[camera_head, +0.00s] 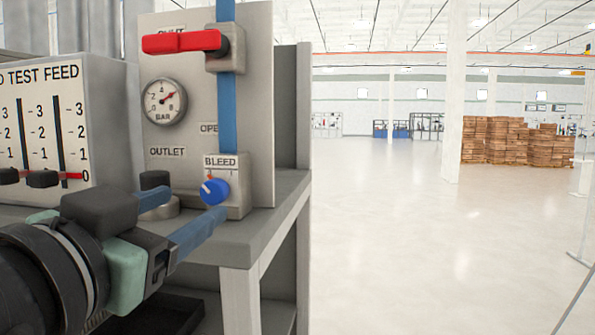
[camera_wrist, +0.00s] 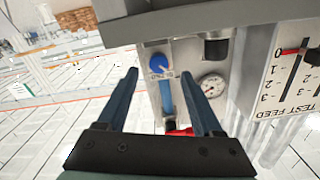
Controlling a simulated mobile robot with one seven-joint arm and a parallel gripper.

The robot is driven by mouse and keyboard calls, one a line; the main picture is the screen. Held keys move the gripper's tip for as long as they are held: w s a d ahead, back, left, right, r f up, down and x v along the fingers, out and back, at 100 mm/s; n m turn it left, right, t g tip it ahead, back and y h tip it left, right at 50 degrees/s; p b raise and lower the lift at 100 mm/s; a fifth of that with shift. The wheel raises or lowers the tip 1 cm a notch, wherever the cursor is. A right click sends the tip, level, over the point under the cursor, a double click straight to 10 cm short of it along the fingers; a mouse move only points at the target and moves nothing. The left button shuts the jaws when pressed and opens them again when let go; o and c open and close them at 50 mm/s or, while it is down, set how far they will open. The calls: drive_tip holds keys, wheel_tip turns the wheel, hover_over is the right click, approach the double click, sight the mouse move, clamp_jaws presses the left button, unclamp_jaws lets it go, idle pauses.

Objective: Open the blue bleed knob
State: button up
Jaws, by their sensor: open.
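The blue bleed knob (camera_head: 214,191) with a white pointer mark sits on a small grey block under the BLEED label (camera_head: 220,161), low on the panel (camera_head: 200,100). It also shows in the wrist view (camera_wrist: 159,66), where the picture is upside down, between and beyond the fingers. My gripper (camera_head: 184,212) is open and empty, with its two blue fingers apart. In the head view it is in front of the knob, to its lower left. The fingers do not appear to touch the knob. The wrist view shows the fingers (camera_wrist: 164,85) on either side of the knob's line.
A red lever handle (camera_head: 182,42) and a blue vertical pipe (camera_head: 227,100) are above the knob. A pressure gauge (camera_head: 164,101) is on the panel. A test feed box with sliders (camera_head: 60,120) stands at left. The grey bench edge (camera_head: 275,215) runs below. Open floor lies right.

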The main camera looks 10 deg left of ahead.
sight(211, 194)
drive_tip(key=w+p, duration=0.1)
drive_tip(key=w, duration=0.3)
drive_tip(key=shift+w+d+r+p, duration=0.15)
drive_tip(key=shift+w+d+p, duration=0.05)
drive_tip(key=shift+p, duration=0.2)
drive_tip(key=shift+w+f, duration=0.2)
drive_tip(key=shift+w, duration=0.3)
clamp_jaws()
